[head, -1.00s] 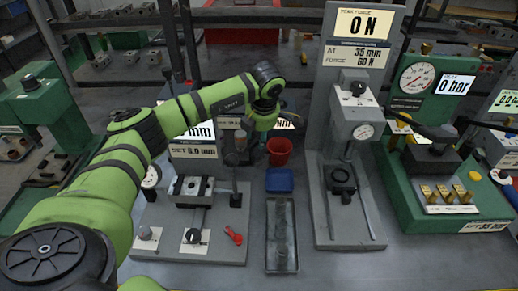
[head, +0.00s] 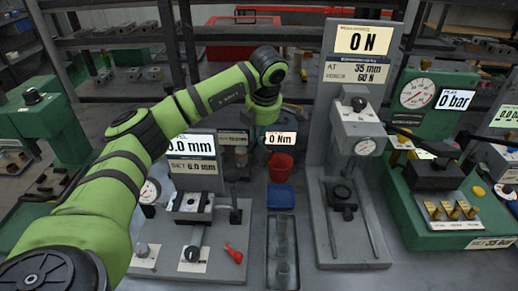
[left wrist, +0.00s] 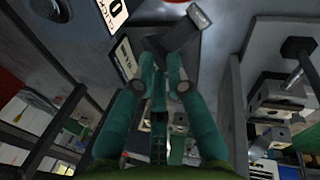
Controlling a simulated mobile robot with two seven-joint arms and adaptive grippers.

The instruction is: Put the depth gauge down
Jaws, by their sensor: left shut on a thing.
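My left gripper (left wrist: 163,58) shows in the left wrist view, with its two teal fingers closing on a dark, blocky thing with a pale end (left wrist: 182,36). I take this to be the depth gauge, but its shape is only partly visible. In the head view my left arm reaches from the left to above the back of the bench. The wrist hides the fingers and the held thing there. My right gripper is not in view.
A grey force press (head: 352,150) and a green pressure rig (head: 440,190) stand right.

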